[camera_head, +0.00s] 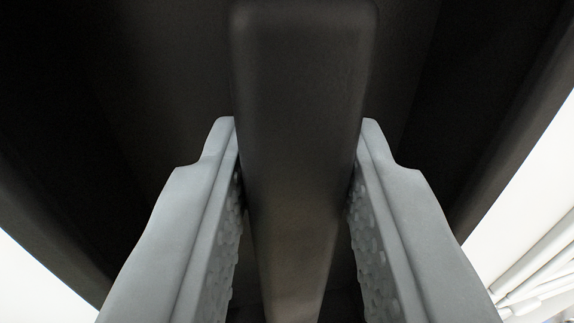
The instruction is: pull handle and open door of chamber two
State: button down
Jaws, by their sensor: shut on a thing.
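A dark, smooth bar, the door handle (303,90), runs up the middle of the view, its rounded end near the top edge. My gripper (298,140) has one light grey finger on each side of it. The fingertips close against the bar's two sides, and the textured inner pads face it. Behind the bar is a dark surface, the chamber door (160,80), filling most of the view. Whether the door is ajar cannot be told. The far part of the handle and its mounting are hidden.
Dark slanted edges (515,120) frame the dark surface on both sides. Bright white areas show at the lower left and the right. Pale tube-like shapes (540,265) lie at the lower right, away from my fingers.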

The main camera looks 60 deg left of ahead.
jog(key=shift+s+d, duration=0.15)
jog(key=shift+d, duration=0.75)
jog(key=shift+s+d, duration=0.15)
jog(key=shift+d, duration=0.7)
jog(key=c, duration=1.2)
grip_release()
jog(key=shift+s, duration=0.1)
jog(key=v, duration=1.7)
jog(key=shift+d, duration=0.15)
